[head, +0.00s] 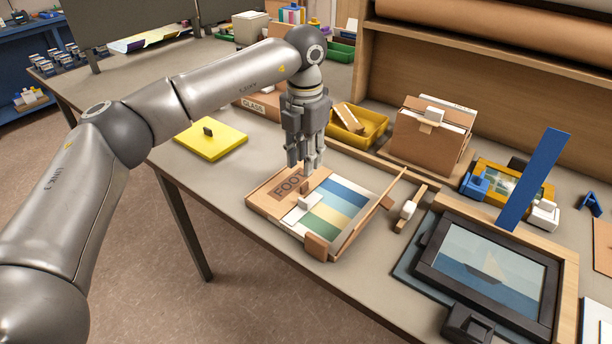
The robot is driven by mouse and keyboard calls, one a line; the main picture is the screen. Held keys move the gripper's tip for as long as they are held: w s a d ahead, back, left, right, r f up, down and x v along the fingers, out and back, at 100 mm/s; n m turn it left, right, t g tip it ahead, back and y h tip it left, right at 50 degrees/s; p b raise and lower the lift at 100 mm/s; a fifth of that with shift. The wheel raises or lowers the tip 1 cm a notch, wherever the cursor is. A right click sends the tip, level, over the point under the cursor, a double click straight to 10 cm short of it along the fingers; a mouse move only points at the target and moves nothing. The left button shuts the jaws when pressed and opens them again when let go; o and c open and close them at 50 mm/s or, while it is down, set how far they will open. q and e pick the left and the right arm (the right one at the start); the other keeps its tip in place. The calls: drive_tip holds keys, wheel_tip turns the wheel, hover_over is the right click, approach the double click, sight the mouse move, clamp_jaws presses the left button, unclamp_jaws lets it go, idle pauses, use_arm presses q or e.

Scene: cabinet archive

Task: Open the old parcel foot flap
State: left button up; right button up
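The old parcel (330,244) lies flat on the table, a shallow cardboard tray with a striped blue, green and cream picture in it. Its foot flap (285,186), marked FOOT, lies at the far-left end, partly behind my gripper. A small white block (310,201) and a small brown piece sit by the flap's inner edge. My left gripper (308,168) points down over the flap, fingertips close to the brown piece. Whether the fingers touch it, or how wide they are, I cannot tell. My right gripper is not in view.
A yellow pad (211,139) with a dark knob lies to the left. A yellow bin (357,126) and an upright cardboard folder (430,138) stand behind. A dark-framed boat picture (489,268) and an upright blue strip (533,180) are at right. The table's front edge is close to the parcel.

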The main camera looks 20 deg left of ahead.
sight(305, 183)
use_arm(q)
drive_tip(key=f, duration=0.7)
drive_tip(key=shift+w+f+p, duration=0.15)
drive_tip(key=shift+w+p, duration=0.15)
drive_tip(key=shift+p, duration=0.05)
clamp_jaws()
